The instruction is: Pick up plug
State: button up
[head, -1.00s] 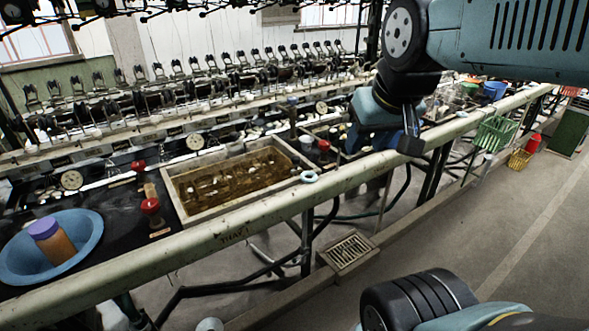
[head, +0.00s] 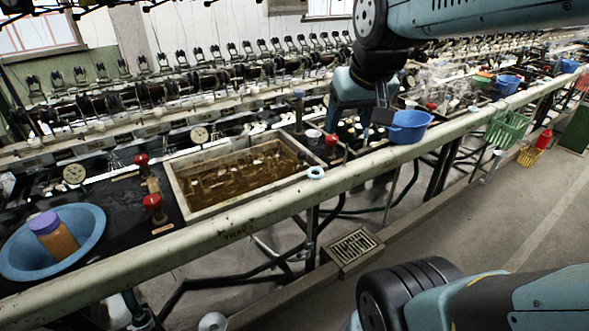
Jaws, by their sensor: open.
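My gripper (head: 358,117) hangs at the upper middle of the head view, over the bench behind the front rail. Its two fingers point down, apart, and nothing shows between them. I cannot say for sure which thing is the plug. A small pale blue ring (head: 316,172) lies on the rail, below and left of my gripper and apart from it. A red-topped knob (head: 331,140) stands close below the gripper in the picture. Two more red knobs (head: 141,160) (head: 153,202) stand left of the basin.
A square basin (head: 182,207) of brown water sits left of my gripper. A blue bowl (head: 408,126) is just right of it. A larger blue bowl (head: 14,258) holds a purple-lidded jar (head: 55,236) at far left. The long rail (head: 240,231) runs along the front.

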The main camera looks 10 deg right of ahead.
jog(key=w+f, duration=0.4)
jog(key=w, duration=0.9)
jog(key=g, duration=0.1)
send_near(302, 152)
jog(key=x, duration=0.5)
jog(key=shift+a+f, duration=0.15)
jog(key=shift+f, duration=0.1)
jog(key=shift+w+d+x, duration=0.1)
jog(key=shift+x, duration=1.25)
jog(key=shift+w+d+x, duration=0.1)
jog(key=shift+d+x, duration=0.05)
jog(key=shift+x, duration=1.2)
jog(key=shift+r, duration=0.1)
jog(key=shift+c, duration=0.3)
jog(key=c, duration=0.9)
